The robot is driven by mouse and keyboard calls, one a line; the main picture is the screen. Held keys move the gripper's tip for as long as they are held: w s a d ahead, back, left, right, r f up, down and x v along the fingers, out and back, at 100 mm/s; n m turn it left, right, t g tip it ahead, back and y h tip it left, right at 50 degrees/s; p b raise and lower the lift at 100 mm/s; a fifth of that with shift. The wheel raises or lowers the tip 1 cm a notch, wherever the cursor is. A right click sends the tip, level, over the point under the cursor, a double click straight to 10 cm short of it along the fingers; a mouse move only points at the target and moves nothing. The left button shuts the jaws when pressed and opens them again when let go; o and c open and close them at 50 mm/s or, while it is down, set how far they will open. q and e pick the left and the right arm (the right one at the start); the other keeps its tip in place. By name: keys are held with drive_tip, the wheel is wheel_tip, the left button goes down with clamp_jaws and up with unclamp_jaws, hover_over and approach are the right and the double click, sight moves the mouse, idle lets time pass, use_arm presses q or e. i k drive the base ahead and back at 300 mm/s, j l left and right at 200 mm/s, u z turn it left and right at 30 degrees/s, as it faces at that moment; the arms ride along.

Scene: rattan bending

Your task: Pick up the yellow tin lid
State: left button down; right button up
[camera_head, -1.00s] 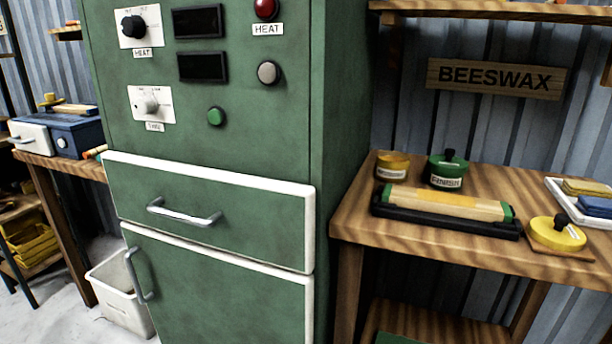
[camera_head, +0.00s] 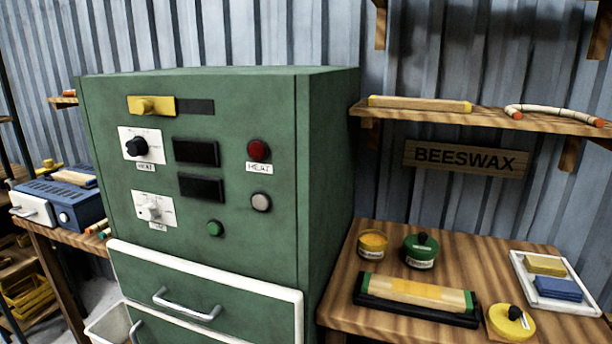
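The yellow tin lid (camera_head: 508,323) is round and flat with a black knob on top. An open round tin with yellow-orange contents (camera_head: 372,243) stands at the back left of that table, beside a green tin with a black-knobbed green lid (camera_head: 420,251). Neither of my grippers shows in the head view.
A black tray (camera_head: 400,312) holding a wooden block lies left of the lid. A white tray (camera_head: 519,268) with yellow and blue blocks lies behind and right of it. The green cabinet (camera_head: 325,180) stands left of the table. A shelf (camera_head: 440,114) hangs above.

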sight(511, 323)
drive_tip(key=k+l+z, duration=0.1)
drive_tip(key=z, duration=1)
drive_tip(key=k+l, duration=0.05)
